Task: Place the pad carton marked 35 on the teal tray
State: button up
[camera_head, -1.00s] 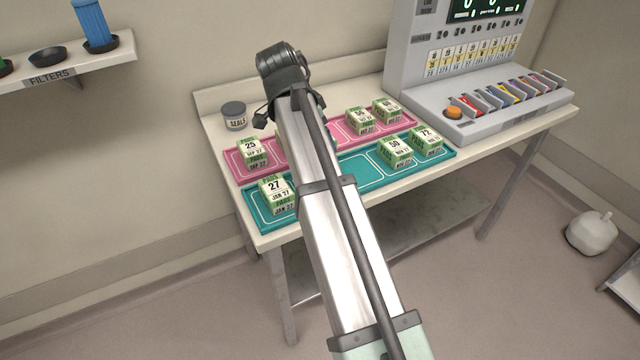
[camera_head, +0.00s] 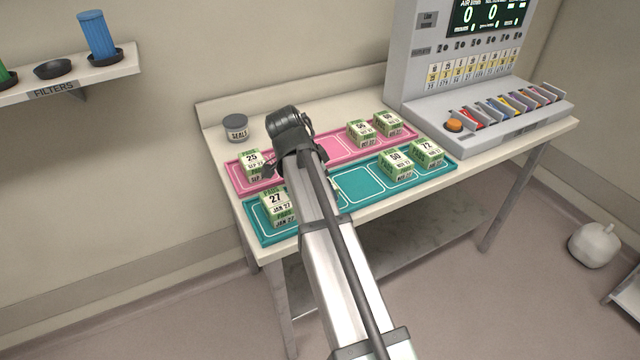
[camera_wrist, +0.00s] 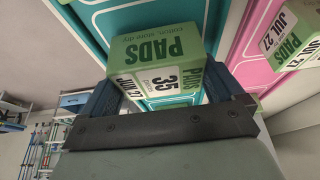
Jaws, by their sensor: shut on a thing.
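The green and white pad carton marked 35 (camera_wrist: 155,45) is between the fingers of my gripper (camera_wrist: 155,92) in the wrist view. It is over the teal tray (camera_wrist: 82,22); I cannot tell if it touches it. In the head view the teal tray (camera_head: 362,186) lies along the table's front edge. My arm hides the held carton and the fingers there. The tray bears cartons marked 27 (camera_head: 276,206) at its left, and 50 (camera_head: 396,163) and 72 (camera_head: 427,152) at its right. An outlined slot right of my arm is empty.
A pink tray (camera_head: 338,148) lies behind the teal one, with a carton marked 25 (camera_head: 253,162) at left and two more cartons at right. A seals jar (camera_head: 236,128) stands behind it. A grey console (camera_head: 425,75) stands at the table's right.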

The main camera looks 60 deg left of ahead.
jog(key=shift+f, duration=0.3)
jog(key=shift+f, duration=0.15)
jog(key=o, duration=0.8)
jog(key=v, duration=1.2)
